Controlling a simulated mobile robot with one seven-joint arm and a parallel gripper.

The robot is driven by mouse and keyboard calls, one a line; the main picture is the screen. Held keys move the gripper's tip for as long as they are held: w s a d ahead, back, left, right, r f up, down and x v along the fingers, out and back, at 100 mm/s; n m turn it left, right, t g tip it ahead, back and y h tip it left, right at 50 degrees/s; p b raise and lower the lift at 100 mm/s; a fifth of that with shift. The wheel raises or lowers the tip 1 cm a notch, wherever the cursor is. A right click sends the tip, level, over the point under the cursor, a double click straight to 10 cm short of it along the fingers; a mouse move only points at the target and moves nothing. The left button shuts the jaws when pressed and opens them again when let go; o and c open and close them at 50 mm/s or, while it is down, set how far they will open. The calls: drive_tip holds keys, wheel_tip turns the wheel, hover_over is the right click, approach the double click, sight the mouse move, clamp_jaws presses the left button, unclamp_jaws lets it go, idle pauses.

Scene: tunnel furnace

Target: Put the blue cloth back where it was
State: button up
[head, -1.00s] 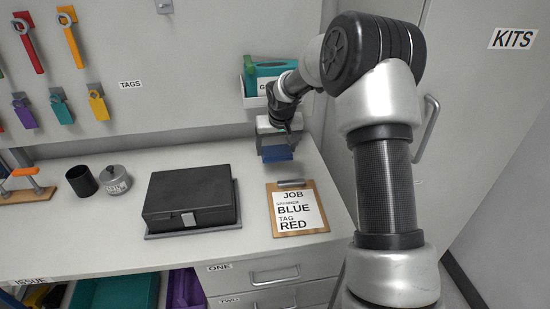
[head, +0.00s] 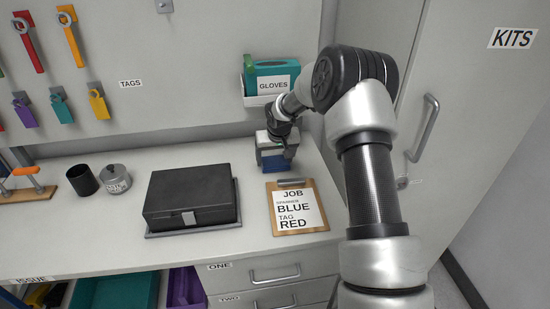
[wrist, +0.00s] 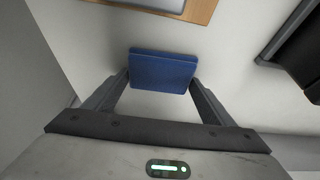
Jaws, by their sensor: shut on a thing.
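The blue cloth (wrist: 163,71) is a folded flat block between the fingertips of my gripper (wrist: 163,77) in the wrist view. In the head view the cloth (head: 275,162) shows under my gripper (head: 276,155), at the back right of the worktop, behind the clipboard and below the gloves box. My gripper is shut on it. Whether the cloth touches the worktop I cannot tell.
A clipboard (head: 297,223) reading blue spanner, red tag lies just in front. A closed black case (head: 190,200) lies to the left. The gloves box (head: 272,80) hangs on the wall above. A cabinet with a handle (head: 424,128) stands at right. Worktop around the cloth is clear.

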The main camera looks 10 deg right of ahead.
drive_tip(key=shift+f, duration=0.25)
drive_tip(key=o, duration=1)
drive_tip(key=shift+r, duration=0.1)
